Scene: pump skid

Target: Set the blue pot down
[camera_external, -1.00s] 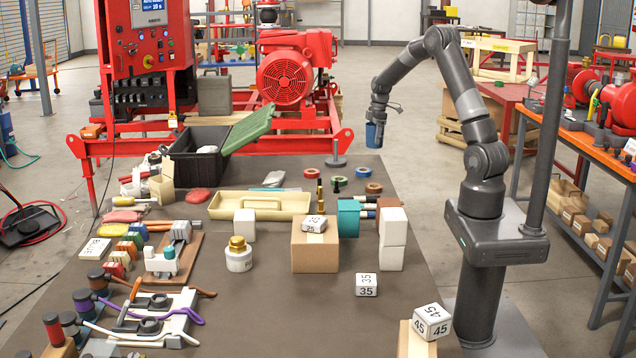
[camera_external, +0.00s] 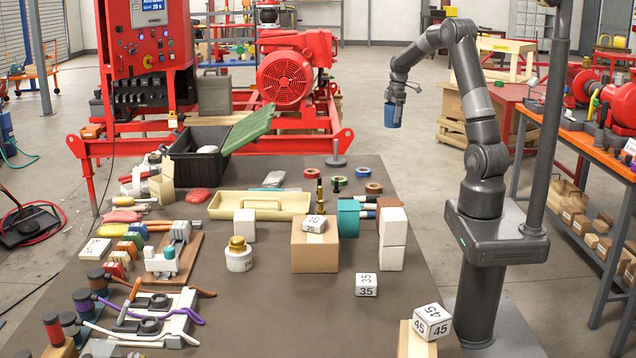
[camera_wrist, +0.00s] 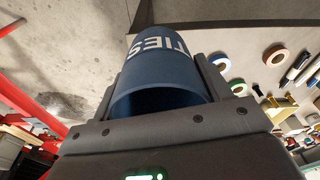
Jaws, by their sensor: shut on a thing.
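The blue pot (camera_external: 393,116) hangs in the air in the external view, off the far right corner of the table (camera_external: 330,270). My gripper (camera_external: 396,98) is above it and shut on it. In the wrist view the blue pot (camera_wrist: 160,70) sits between the two fingers of my gripper (camera_wrist: 158,85), with white letters on its side, partly readable as "TIES". The fingers hide its lower sides in that view. The pot looks roughly upright in the external view.
Tape rolls (camera_external: 373,188) and a grey round-based post (camera_external: 336,155) stand near the table's far right edge. A teal box (camera_external: 348,217) and stacked white blocks (camera_external: 393,240) stand nearer. The brown table surface is bare at the front middle.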

